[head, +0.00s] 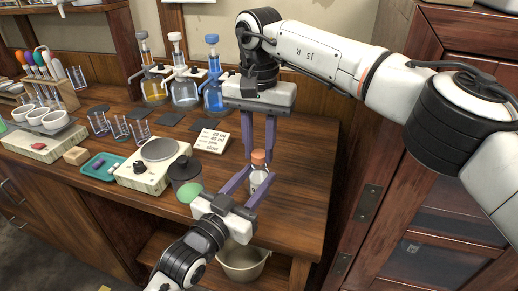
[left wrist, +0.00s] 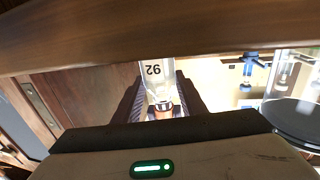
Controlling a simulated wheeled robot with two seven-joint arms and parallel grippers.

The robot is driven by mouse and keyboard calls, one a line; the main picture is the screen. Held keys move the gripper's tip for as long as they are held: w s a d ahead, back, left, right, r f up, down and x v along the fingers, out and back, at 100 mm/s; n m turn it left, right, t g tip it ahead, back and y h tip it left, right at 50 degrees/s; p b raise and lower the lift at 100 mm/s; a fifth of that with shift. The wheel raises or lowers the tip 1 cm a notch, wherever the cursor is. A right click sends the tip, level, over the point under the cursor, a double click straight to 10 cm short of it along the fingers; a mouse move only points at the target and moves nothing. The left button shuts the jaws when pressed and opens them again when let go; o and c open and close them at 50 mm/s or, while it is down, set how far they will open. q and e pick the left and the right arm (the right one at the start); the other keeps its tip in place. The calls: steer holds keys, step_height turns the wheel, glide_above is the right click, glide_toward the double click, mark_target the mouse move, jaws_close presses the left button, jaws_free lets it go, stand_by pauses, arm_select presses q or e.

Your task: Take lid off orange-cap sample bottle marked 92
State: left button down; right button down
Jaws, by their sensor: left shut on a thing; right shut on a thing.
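The sample bottle (head: 258,178) is clear with an orange cap (head: 258,157). It stands upright near the right end of the wooden bench. In the left wrist view the bottle (left wrist: 157,84) shows its label, 92, upside down, with the orange cap at the lower end of the picture. My left gripper (head: 250,180) comes in from the front and is shut on the bottle's body. My right gripper (head: 259,153) comes down from above and is shut on the orange cap. The cap appears to sit on the bottle; whether there is a gap cannot be told.
A balance (head: 153,166) stands farther left. Bare bench (head: 305,190) lies to the right.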

mark_target(259, 154)
steer(key=shift+r, duration=0.65)
steer(key=shift+r, duration=2)
arm_select(q)
steer(key=c, duration=1)
jaws_free()
steer(key=shift+c, duration=0.2)
steer(key=shift+s, duration=0.1)
